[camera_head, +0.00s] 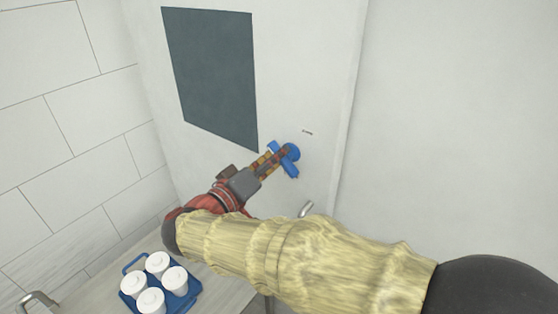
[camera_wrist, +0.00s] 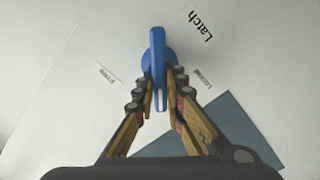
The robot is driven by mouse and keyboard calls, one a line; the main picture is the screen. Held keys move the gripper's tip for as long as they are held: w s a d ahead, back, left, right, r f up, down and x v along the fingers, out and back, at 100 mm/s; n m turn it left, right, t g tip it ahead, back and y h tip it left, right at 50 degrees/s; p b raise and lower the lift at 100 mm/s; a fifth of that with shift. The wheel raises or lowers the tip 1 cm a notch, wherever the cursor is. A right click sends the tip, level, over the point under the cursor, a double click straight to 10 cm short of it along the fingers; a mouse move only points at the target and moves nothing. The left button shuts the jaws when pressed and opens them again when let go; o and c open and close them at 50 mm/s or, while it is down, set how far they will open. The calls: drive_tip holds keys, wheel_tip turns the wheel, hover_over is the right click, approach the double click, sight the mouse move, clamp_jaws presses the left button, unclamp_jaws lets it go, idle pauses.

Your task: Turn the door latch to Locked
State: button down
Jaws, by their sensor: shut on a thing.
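The blue door latch (camera_head: 288,160) is mounted on the white door, right of its dark panel. It has a round base and a long handle, and it also shows in the wrist view (camera_wrist: 157,48). My gripper (camera_head: 275,158) reaches it from the lower left. In the wrist view my gripper's fingers (camera_wrist: 161,100) stand on either side of the handle's lower part and are shut on it. Two smaller labels, one left (camera_wrist: 107,74) and one right (camera_wrist: 201,77) of the latch, are too small to read surely.
The dark panel (camera_head: 212,75) is on the door (camera_head: 310,90). A metal door handle (camera_head: 305,209) sits below the latch, close to my arm. At lower left, a blue tray (camera_head: 133,267) with several white lidded cups stands on a table (camera_head: 228,290). A tiled wall (camera_head: 50,130) is at left.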

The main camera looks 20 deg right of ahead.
drive_tip(key=n, duration=0.4)
drive_tip(key=shift+w+a+f+n, duration=0.1)
drive_tip(key=shift+w+f+n, duration=0.05)
drive_tip(key=shift+f+n, duration=0.15)
drive_tip(key=shift+f+n+p, duration=0.2)
drive_tip(key=shift+n+p, duration=0.35)
drive_tip(key=shift+n, duration=1.25)
drive_tip(key=c, duration=1.8)
unclamp_jaws()
drive_tip(key=shift+c, duration=0.2)
drive_tip(key=v, duration=1.2)
